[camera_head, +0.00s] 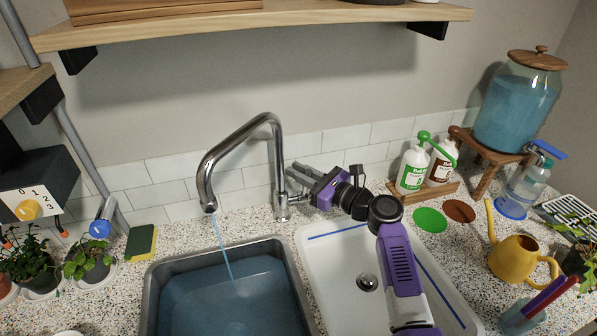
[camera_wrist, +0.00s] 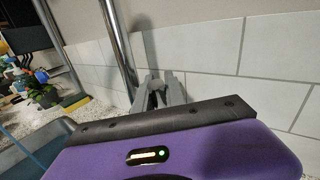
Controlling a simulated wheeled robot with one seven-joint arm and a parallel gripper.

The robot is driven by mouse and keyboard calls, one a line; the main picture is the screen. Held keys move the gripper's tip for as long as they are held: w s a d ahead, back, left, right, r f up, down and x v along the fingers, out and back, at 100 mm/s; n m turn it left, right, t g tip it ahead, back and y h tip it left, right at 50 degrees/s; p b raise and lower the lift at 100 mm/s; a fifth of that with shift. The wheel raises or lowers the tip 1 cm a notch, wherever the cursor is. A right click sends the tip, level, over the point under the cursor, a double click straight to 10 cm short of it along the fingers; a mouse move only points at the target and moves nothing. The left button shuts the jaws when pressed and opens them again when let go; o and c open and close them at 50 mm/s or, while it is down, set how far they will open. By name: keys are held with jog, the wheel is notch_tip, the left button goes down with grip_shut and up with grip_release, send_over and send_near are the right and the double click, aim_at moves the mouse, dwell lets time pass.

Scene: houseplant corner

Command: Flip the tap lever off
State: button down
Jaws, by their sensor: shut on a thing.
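The chrome tap (camera_head: 277,150) arches over the sink, and a thin blue stream of water (camera_head: 222,250) runs from its spout into the basin. My gripper (camera_head: 298,174) is at the right side of the tap's base, its grey fingers pointing left at the lever's place. The fingers are shut on the tap lever, which they mostly hide. In the wrist view the fingers (camera_wrist: 158,92) are close together just right of the chrome tap pipe (camera_wrist: 117,45).
The sink basin (camera_head: 150,290) holds blue water; a white drainer (camera_head: 318,262) lies to its right under my arm. Bottles (camera_head: 412,170), a yellow watering can (camera_head: 515,258) and a water dispenser (camera_head: 517,110) stand right. Potted plants (camera_head: 90,262) and a sponge (camera_head: 141,241) are left. A shelf (camera_head: 270,15) hangs above.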

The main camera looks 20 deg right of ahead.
dwell(0.4)
jog(key=shift+r+p, duration=0.2)
jog(key=shift+p, duration=0.35)
jog(key=shift+w+g+p, duration=0.3)
jog(key=shift+p, duration=0.65)
jog(key=shift+w+f+m+h+p, duration=0.2)
jog(key=shift+f+m+h+p, duration=0.15)
jog(key=shift+p, duration=0.25)
jog(key=c, duration=1.7)
grip_release()
jog(key=shift+r, duration=0.1)
jog(key=shift+d, duration=0.1)
